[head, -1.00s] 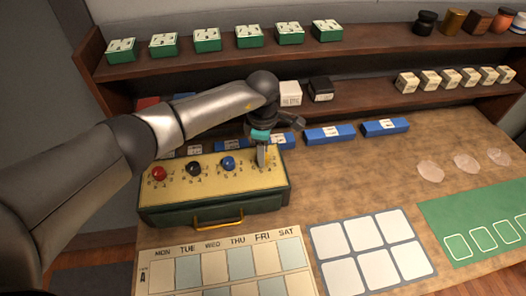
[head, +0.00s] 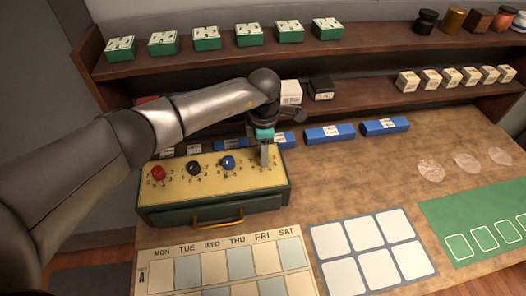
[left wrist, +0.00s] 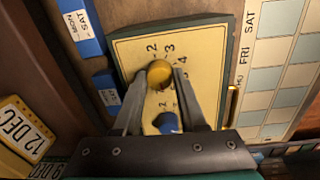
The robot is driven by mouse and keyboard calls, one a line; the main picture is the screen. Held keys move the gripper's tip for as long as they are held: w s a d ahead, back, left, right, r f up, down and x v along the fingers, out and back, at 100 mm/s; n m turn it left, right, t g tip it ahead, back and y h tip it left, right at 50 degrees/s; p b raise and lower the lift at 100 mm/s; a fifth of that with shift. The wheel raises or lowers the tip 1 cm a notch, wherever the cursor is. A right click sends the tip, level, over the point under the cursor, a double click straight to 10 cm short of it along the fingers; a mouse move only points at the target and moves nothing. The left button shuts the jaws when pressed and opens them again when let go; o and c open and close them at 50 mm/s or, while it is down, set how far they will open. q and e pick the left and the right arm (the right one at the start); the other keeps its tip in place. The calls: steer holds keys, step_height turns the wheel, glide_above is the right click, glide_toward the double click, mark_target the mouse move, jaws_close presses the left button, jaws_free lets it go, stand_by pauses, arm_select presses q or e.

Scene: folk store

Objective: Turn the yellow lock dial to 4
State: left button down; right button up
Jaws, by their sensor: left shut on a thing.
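The yellow dial (left wrist: 160,73) is a round knob on the cream top of a green lock box (head: 213,212), at the right end of a row of dials. Printed numbers 2, 3 and 4 show around its far side in the left wrist view; I cannot make out a pointer on it. My left gripper (head: 264,158) comes down on it from above. Its two fingers are shut on the yellow dial, one on each side, and hide it in the head view. My right gripper is not in view.
Red (head: 158,173), black (head: 194,168) and blue (head: 228,162) dials stand left of my gripper. A yellow handle (head: 218,220) is on the box front. Blue weekday boxes (head: 330,134) lie behind. A calendar board (head: 225,262) lies in front.

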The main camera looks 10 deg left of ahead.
arm_select(q)
steer(key=n, duration=0.5)
steer(key=shift+w+n, duration=0.1)
steer(key=shift+n, duration=0.2)
steer(key=n, duration=0.9)
steer(key=shift+r+n, duration=0.1)
steer(key=shift+n, duration=0.3)
steer(key=n+p, duration=0.1)
steer(key=n, duration=0.3)
steer(key=shift+n+g, duration=0.3)
steer(key=shift+n, duration=0.1)
steer(key=shift+c, duration=2.3)
jaws_free()
